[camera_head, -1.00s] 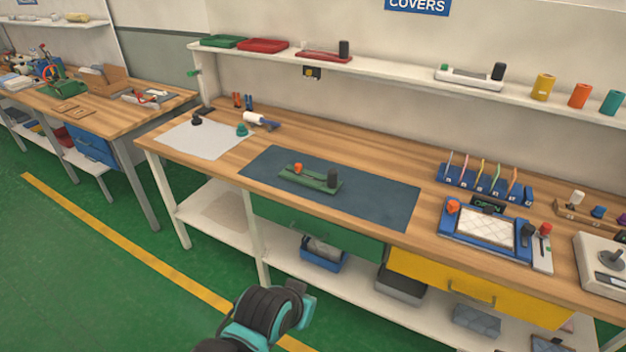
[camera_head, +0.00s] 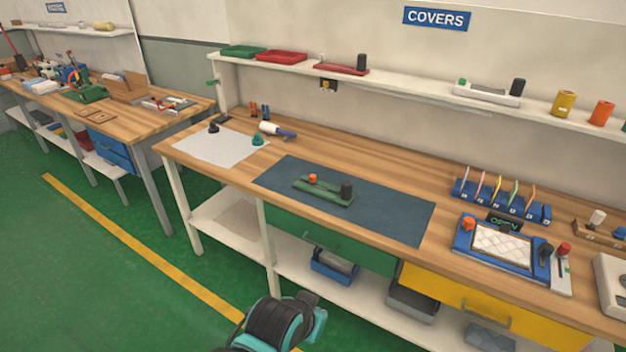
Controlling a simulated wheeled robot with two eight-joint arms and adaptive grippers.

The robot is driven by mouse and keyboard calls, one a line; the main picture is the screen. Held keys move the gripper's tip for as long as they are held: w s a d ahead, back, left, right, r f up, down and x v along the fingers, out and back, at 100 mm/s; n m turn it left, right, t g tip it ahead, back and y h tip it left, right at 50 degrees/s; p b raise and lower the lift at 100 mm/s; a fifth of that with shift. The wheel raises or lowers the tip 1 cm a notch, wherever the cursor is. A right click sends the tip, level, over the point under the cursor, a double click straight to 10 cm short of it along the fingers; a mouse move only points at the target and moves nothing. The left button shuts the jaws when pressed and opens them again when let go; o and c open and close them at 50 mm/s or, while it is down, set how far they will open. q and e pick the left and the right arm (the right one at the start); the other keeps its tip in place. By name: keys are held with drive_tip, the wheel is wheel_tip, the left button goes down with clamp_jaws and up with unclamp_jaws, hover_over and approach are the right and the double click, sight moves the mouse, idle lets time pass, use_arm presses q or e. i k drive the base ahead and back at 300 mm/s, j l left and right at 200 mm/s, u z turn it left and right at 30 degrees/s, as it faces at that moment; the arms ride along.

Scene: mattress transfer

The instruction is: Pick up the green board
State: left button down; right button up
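The green board (camera_head: 325,194) lies flat on the dark blue mat (camera_head: 395,215) on the wooden workbench. It carries an orange knob at its left part and a black upright cylinder at its right end. Nothing covers it. A black and teal arm part of mine shows at the bottom middle, in front of the bench and well short of the board. No gripper fingers can be made out in the view.
A white sheet (camera_head: 218,147) with small knobs lies left of the mat. A blue fixture (camera_head: 508,264) and a blue rack (camera_head: 500,202) stand to the right. A shelf (camera_head: 410,84) runs above the bench. Open green floor (camera_head: 110,275) lies at the left front.

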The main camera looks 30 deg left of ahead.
sight(343, 197)
drive_tip(key=i+j, duration=0.2)
drive_tip(key=j, duration=0.15)
drive_tip(key=i+j, duration=0.2)
drive_tip(key=j, duration=0.2)
drive_tip(key=i+j+z, duration=0.1)
drive_tip(key=i+j, duration=0.3)
drive_tip(key=j, duration=0.3)
drive_tip(key=i+j, duration=0.2)
drive_tip(key=j, duration=0.2)
drive_tip(key=i+j, duration=0.2)
drive_tip(key=j, duration=0.2)
drive_tip(key=i+l+z, duration=0.05)
